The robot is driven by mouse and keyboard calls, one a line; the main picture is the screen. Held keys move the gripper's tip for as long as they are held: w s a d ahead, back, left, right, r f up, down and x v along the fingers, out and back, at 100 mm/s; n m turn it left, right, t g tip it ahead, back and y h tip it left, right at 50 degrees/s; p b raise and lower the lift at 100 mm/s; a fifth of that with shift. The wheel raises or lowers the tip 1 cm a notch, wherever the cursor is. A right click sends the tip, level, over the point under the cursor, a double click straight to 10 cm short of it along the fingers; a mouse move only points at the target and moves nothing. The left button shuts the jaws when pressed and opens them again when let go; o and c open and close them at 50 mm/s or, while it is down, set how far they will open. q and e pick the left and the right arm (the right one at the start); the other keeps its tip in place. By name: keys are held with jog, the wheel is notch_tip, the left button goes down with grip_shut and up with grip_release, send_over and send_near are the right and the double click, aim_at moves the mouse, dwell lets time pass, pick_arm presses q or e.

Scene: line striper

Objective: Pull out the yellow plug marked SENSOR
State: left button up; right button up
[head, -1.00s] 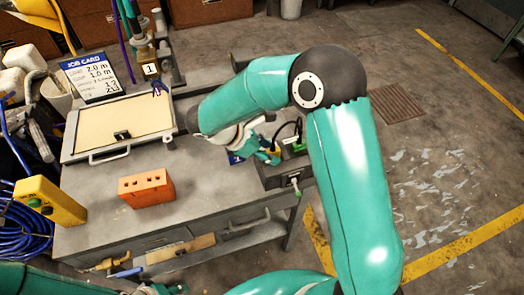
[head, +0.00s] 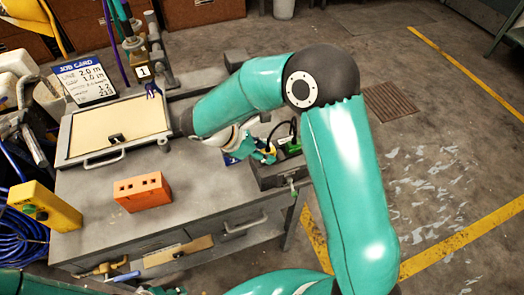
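My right gripper (head: 264,152) is over the right end of the bench, pointing at a dark grey box (head: 283,174). Its fingers appear closed around a small yellow plug (head: 268,158), which sits close to the left side of the box. The fingers and wrist partly cover the plug, so I cannot read a SENSOR mark or tell whether it still touches its socket. A black cable (head: 292,124) loops up beside it. A green plug (head: 292,148) sits on the box. Of my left gripper (head: 168,291), only a small part shows at the bottom edge, its fingers unclear.
An orange brick (head: 143,191), a framed cream panel (head: 118,128) and a job card (head: 87,79) are on the bench (head: 190,215). A yellow box with a green button (head: 45,205) stands at the left. The bench top between brick and grey box is clear.

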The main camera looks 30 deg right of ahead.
grip_shut()
jog(key=shift+r, duration=0.3)
jog(key=shift+r+p, duration=0.3)
jog(key=shift+p, duration=0.15)
jog(key=shift+r, duration=0.1)
jog(key=shift+r+p, duration=1.45)
jog(key=shift+r, duration=0.25)
